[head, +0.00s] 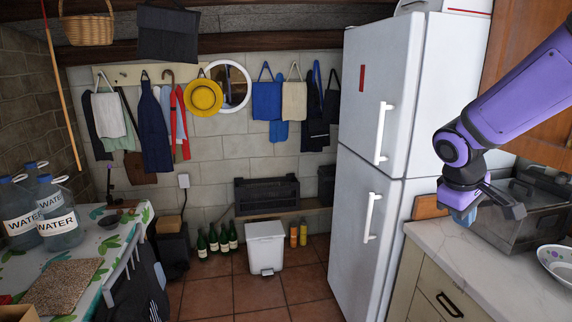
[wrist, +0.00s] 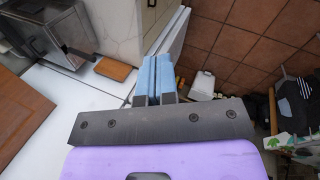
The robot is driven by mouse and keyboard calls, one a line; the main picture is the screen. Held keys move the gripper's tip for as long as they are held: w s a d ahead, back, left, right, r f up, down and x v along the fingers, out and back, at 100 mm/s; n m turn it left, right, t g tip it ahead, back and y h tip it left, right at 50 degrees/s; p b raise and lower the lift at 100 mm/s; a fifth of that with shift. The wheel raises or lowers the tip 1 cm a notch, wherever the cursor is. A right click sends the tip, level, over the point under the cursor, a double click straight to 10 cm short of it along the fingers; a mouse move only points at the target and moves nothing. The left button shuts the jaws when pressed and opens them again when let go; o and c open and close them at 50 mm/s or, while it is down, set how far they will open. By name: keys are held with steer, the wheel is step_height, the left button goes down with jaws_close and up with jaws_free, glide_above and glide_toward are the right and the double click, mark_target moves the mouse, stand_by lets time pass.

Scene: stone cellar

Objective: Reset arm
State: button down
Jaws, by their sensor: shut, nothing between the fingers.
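My gripper (head: 466,216) hangs at the right of the head view, above the marble counter and beside the white fridge. My purple arm reaches in from the upper right and bends down at the wrist. In the wrist view my gripper's two blue fingers (wrist: 155,78) lie side by side, shut with nothing between them. The fingers point toward the counter edge and the tiled floor. Nothing touches the gripper in either view.
The white fridge (head: 376,110) stands left of my gripper. The marble counter (head: 470,262) below holds a metal box (head: 522,222) and a patterned bowl (head: 557,262). A white bin (head: 265,247) and several bottles stand at the back wall. The tiled floor (head: 262,293) is clear in the middle.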

steer(key=s+a+r+m+t+y, duration=0.1)
steer(key=s+r, duration=0.4)
steer(key=s, duration=0.5)
steer(key=s+a+r+m+t+y, duration=0.2)
steer(key=s+a+r+m+y, duration=0.1)
steer(key=s, duration=0.7)
steer(key=shift+a+r+m+t, duration=0.3)
steer(key=shift+a+r+m, duration=0.4)
steer(key=shift+a+r, duration=0.25)
steer(key=shift+d, duration=0.15)
